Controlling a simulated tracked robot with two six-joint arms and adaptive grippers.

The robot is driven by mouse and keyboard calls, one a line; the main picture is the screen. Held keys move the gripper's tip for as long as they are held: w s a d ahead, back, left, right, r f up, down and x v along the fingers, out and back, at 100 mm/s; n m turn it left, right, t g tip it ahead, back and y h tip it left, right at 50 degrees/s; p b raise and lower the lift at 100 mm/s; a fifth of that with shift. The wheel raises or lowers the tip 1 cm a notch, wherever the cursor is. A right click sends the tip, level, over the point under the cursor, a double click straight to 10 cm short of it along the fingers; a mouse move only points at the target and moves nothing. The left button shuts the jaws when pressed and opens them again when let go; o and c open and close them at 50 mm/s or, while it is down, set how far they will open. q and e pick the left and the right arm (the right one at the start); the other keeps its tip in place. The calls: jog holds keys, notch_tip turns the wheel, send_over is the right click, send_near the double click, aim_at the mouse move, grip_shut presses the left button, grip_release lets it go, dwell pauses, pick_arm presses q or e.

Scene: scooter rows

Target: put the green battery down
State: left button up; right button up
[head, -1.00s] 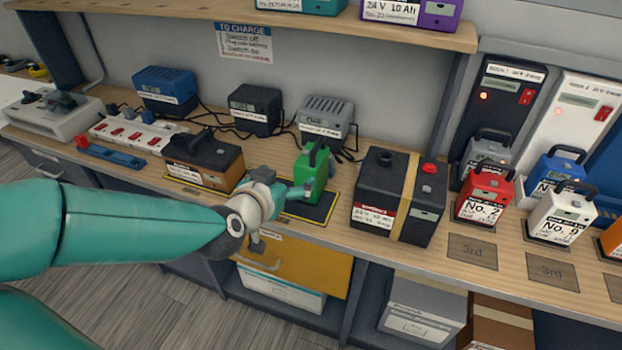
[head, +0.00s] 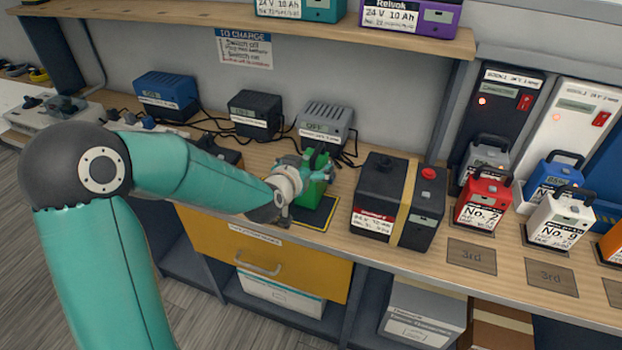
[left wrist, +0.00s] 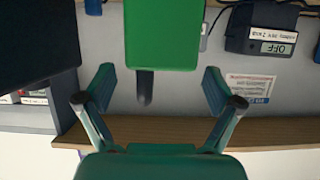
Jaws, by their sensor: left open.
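The green battery (head: 312,192) stands upright on a dark pad with a yellow border (head: 322,218) on the wooden bench. My left gripper (head: 308,168) is open at the battery's upper part and hides some of it. In the left wrist view, the green battery (left wrist: 163,35) shows beyond and between the spread fingers of the left gripper (left wrist: 158,78), with a gap on each side. Its dark handle (left wrist: 145,88) points toward the palm. My right gripper is not in view.
A black box with a tan strap (head: 384,208) stands close to the right of the pad. Chargers with cables, including a grey one (head: 325,120), line the wall behind. A shelf (head: 230,14) hangs above. Red (head: 482,203) and white (head: 560,218) batteries stand farther right.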

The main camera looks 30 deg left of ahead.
pick_arm(q)
jog(key=shift+p+x, duration=0.3)
jog(key=shift+x, duration=1.6)
jog(key=shift+f, duration=0.1)
jog(key=c, duration=1.7)
jog(key=shift+a+r, duration=0.1)
jog(key=shift+r, duration=0.15)
grip_shut()
